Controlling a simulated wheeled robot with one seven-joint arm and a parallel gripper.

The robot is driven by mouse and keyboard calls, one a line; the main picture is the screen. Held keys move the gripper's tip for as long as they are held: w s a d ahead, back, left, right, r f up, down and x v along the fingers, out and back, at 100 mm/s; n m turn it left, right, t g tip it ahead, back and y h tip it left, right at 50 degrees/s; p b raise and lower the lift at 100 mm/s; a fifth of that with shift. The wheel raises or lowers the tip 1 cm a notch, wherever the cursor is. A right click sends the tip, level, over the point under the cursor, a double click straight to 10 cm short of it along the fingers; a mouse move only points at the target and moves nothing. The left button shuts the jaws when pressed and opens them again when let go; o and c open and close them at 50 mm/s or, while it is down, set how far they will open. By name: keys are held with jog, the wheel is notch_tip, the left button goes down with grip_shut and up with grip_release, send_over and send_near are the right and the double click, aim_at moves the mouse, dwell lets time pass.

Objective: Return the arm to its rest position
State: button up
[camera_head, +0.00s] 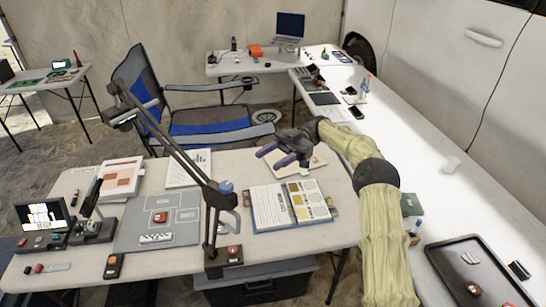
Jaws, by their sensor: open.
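My arm rises from the lower right in a tan sleeve, and it bends at a dark joint above the table. My gripper (275,158) is at the end of the arm, above the back right part of the near table (337,213). Its two purple-grey fingers point left and stand apart, with nothing between them. The gripper is near the back edge of the table, above an open book or papers (308,160) partly hidden by it.
A black lamp arm (165,140) crosses the near table. An open binder (270,208), a grey mat (135,232) with a red item (160,217) and a microscope-like device (92,225) lie there. A dark tray (440,260) is right of my arm. A blue chair (200,115) stands behind.

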jog(key=shift+a+r, duration=0.1)
jog(key=w+a+r+m+t+y, duration=0.65)
jog(key=a+r+m+t, duration=0.45)
jog(key=t, duration=0.7)
jog(key=s+d+f+m+t+h, duration=0.25)
jog(key=d+f+m+h, duration=0.35)
jog(key=d, duration=0.4)
jog(key=s+d+f+m+t+h, duration=0.25)
jog(key=d+f+m+h, duration=0.25)
jog(key=d+h, duration=0.4)
jog(key=s+d+f+m+g+h, duration=0.1)
jog(key=s+d+f+g, duration=0.1)
jog(key=s, duration=0.6)
jog(key=s+d+f+m+g+h, duration=0.1)
jog(key=s+d+f+m+g, duration=0.1)
jog(key=s+d, duration=0.3)
jog(key=s+d+f+m+g+h, duration=0.1)
jog(key=s+d+f+m+g, duration=0.1)
jog(key=s, duration=1)
notch_tip(320, 180, down, 2)
jog(key=shift+d+f+g+h, duration=0.2)
jog(key=shift+d+g+h, duration=0.15)
jog(key=shift+d+g, duration=0.45)
